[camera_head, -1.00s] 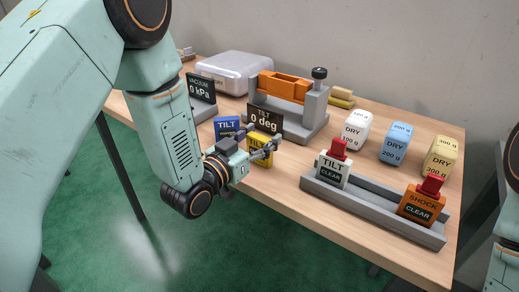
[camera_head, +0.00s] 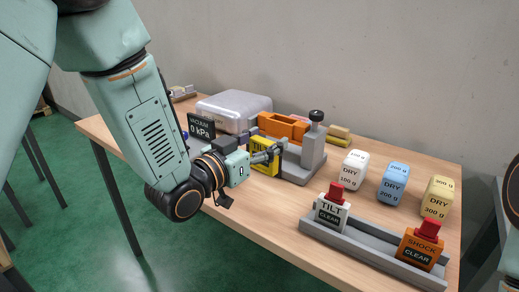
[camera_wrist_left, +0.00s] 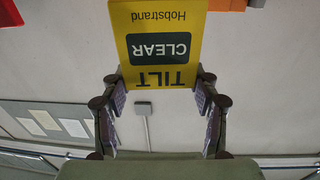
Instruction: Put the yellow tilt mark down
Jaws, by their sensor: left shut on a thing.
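The yellow tilt mark (camera_head: 264,160) is in my left gripper (camera_head: 268,154), in front of the grey fixture with the orange cradle (camera_head: 284,126). In the left wrist view the yellow tilt mark (camera_wrist_left: 160,25) appears upside down, with "TILT", "CLEAR" and "Hobstrand" on its face. The fingers of my left gripper (camera_wrist_left: 160,88) stand at its two sides at the "TILT" end. Whether its far edge touches the table is hidden in the head view. My right gripper is not in view.
The wooden table (camera_head: 275,208) has bare room at its front. A grey rail (camera_head: 352,240) holds a white tilt block (camera_head: 331,212) and an orange shock block (camera_head: 420,250). White, blue and yellow dry blocks stand behind. A vacuum display (camera_head: 201,130) and silver case (camera_head: 235,110) are at back left.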

